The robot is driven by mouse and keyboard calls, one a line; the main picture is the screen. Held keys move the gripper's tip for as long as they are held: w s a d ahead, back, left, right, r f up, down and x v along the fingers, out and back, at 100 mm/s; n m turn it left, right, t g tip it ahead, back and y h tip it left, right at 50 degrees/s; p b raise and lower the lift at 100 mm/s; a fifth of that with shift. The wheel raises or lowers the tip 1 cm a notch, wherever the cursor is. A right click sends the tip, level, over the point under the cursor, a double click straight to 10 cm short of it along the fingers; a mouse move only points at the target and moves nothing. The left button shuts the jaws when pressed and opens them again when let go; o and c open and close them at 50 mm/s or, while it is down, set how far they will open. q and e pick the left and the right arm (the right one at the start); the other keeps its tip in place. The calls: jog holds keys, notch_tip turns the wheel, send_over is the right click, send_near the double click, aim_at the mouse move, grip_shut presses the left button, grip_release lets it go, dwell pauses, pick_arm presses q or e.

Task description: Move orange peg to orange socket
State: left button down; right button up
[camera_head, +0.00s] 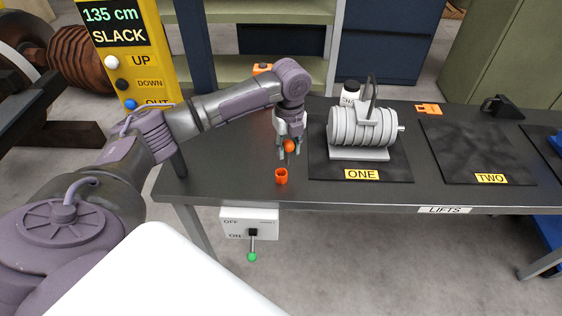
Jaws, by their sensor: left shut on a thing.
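My left gripper (286,153) points down over the left part of the dark table and is shut on the orange peg (289,146). Only the peg's round orange top shows clearly between the fingers; its lower part is hard to make out. The orange socket (281,176) is a small open-topped cup standing at the table's front edge. It is just below and slightly left of the gripper in the picture, apart from it. My right gripper does not show.
A grey motor (362,128) with a lifting loop stands on mat ONE (325,163). Mat TWO (475,150) is empty. A switch box (248,222) hangs below the table edge. A yellow control panel (130,55) stands at left.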

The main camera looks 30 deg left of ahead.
pick_arm(q)
jog(key=shift+s+a+f+p, duration=0.15)
jog(key=shift+s+f, duration=0.15)
jog(key=shift+f, duration=0.6)
jog(key=shift+s+a+f+p, duration=0.1)
jog(key=shift+s+f, duration=0.25)
jog(key=shift+f, duration=0.55)
jog(key=shift+s+a+f+p, duration=0.15)
jog(key=shift+s+f, duration=0.15)
jog(key=shift+f, duration=0.6)
jog(key=shift+f, duration=0.1)
jog(key=c, duration=0.8)
grip_release()
notch_tip(320, 180, up, 12)
jog(key=shift+r+b, duration=0.15)
jog(key=shift+b, duration=0.4)
